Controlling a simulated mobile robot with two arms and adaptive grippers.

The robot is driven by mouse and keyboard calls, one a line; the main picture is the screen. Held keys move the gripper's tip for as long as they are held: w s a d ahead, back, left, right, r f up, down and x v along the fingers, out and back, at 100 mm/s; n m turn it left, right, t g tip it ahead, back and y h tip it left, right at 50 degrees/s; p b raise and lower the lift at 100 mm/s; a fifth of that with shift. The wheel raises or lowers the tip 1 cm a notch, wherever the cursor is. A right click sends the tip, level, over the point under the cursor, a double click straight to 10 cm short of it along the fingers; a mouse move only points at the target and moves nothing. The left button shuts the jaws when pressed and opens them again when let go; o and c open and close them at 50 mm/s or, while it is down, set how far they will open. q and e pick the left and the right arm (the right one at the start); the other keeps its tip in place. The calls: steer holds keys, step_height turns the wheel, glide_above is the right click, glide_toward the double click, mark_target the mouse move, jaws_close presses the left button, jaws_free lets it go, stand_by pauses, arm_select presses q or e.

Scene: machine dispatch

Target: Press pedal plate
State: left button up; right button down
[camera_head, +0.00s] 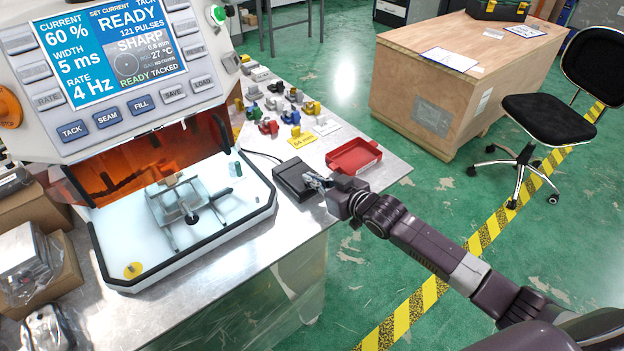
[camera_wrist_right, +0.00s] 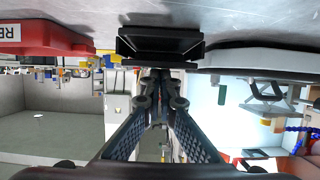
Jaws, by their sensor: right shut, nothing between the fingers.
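The black foot pedal (camera_head: 293,176) lies on the metal table, between the white welding machine and the red tray. It also shows at the top of the right wrist view (camera_wrist_right: 160,42), where the picture is upside down. My right gripper (camera_head: 314,180) is shut and empty, with its fingertips at the pedal's right edge in the head view. In the right wrist view its fingers (camera_wrist_right: 160,78) come together just in front of the pedal. I cannot tell whether they touch it. My left gripper is not in view.
The welding machine's screen (camera_head: 128,52) reads READY. Its white work tray (camera_head: 255,212) holds a metal fixture. A red tray (camera_head: 372,164) stands right of the pedal, and several small colored parts lie behind. A wooden crate (camera_head: 425,105) and a chair (camera_head: 548,118) stand beyond.

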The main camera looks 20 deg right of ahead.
steer(key=shift+s+f+t+b, duration=0.2)
steer(key=shift+f+t+b, duration=0.2)
steer(key=shift+f+b, duration=0.6)
steer(key=shift+d+b, duration=0.1)
steer(key=shift+b, duration=0.25)
steer(key=shift+s+f, duration=0.1)
steer(key=shift+f, duration=0.1)
